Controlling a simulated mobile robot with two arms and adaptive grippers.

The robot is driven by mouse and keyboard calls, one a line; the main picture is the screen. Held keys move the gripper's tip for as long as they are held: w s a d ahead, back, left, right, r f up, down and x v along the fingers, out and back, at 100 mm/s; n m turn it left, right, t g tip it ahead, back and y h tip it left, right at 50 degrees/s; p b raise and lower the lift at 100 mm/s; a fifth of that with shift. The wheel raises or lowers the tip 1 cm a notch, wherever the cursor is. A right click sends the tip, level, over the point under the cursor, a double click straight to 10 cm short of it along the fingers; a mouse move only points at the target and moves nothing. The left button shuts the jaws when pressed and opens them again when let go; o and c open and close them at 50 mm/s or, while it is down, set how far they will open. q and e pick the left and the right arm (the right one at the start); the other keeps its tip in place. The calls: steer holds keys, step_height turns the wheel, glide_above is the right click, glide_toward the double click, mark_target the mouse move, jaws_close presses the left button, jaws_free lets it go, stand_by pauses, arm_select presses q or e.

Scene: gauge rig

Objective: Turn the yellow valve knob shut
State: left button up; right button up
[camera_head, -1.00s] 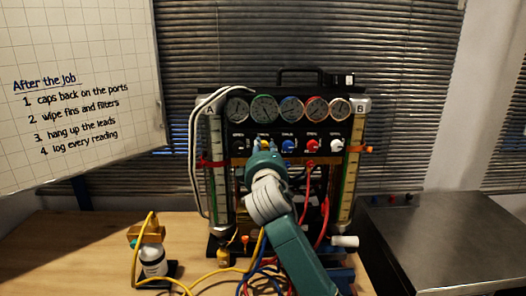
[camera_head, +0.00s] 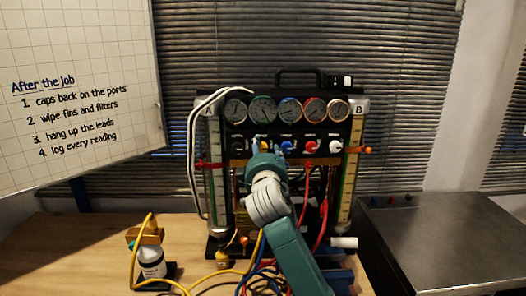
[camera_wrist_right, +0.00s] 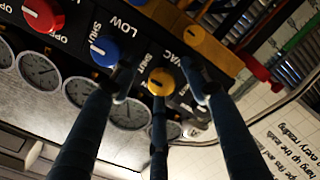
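The yellow valve knob (camera_wrist_right: 160,82) sits on the rig's black panel, between the words "SHUT" and "VAC" in the right wrist view. My right gripper (camera_wrist_right: 158,84) has its fingers spread around the knob, with gaps visible at either side; whether the middle finger touches it I cannot tell. In the head view my right gripper (camera_head: 264,150) is in front of the panel and hides most of the knob. My left gripper is not in view.
A blue knob (camera_wrist_right: 104,50) and a red knob (camera_wrist_right: 43,14) are beside the yellow one. A row of dial gauges (camera_head: 290,110) runs above the knobs. Hoses (camera_head: 258,268) tangle below the rig.

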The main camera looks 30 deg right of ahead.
steer(key=shift+s+a, duration=0.15)
steer(key=shift+a, duration=0.05)
steer(key=v, duration=1.1)
steer(key=shift+s, duration=0.35)
